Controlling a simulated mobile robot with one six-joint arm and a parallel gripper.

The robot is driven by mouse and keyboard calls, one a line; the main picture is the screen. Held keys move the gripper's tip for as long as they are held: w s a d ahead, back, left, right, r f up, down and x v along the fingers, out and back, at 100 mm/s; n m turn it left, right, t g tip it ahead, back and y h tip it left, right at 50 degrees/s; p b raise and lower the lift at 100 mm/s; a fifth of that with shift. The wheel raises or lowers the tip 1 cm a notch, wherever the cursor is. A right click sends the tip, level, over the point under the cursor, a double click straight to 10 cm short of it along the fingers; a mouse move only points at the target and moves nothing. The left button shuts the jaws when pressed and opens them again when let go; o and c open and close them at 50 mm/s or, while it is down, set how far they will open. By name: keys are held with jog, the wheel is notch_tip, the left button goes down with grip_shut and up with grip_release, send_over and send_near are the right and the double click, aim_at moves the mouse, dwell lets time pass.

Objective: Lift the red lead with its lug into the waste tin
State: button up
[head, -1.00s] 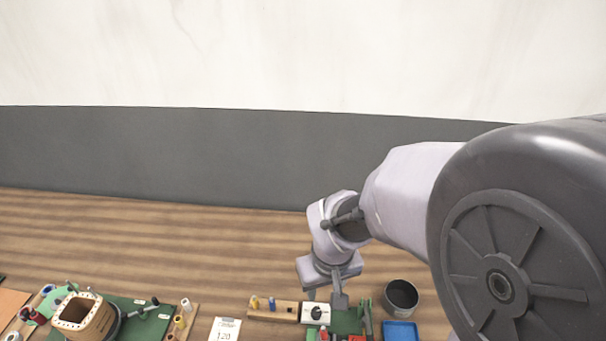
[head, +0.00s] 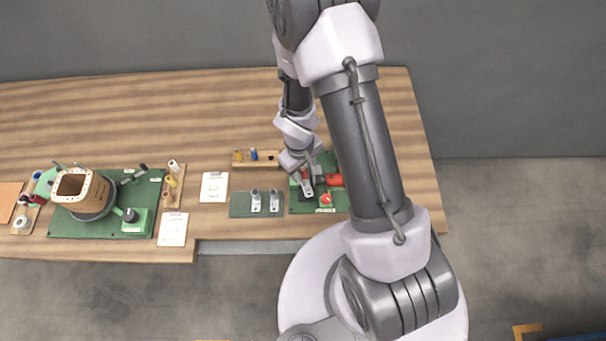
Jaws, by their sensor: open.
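My gripper (head: 304,172) points down over the green board (head: 298,205) at the right part of the bench, with its jaws open. Just below it lies a small light lug-like piece with red on it (head: 307,188), perhaps the red lead with its lug; it is too small to tell if the jaws touch it. A red block (head: 335,180) and a round red knob (head: 326,199) sit on the same board, to the right. The waste tin is not visible now; my arm covers the bench right of the board.
A green mat with two grey lugs (head: 256,200) lies left of the board. A wooden peg rack (head: 242,158) stands behind it. The back of the bench is clear.

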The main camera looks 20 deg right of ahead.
jog(key=shift+f, duration=0.75)
jog(key=shift+d, duration=0.1)
jog(key=shift+c, duration=0.4)
grip_shut()
notch_tip(320, 180, up, 12)
jog(key=p, duration=1)
jog(key=shift+f, duration=0.3)
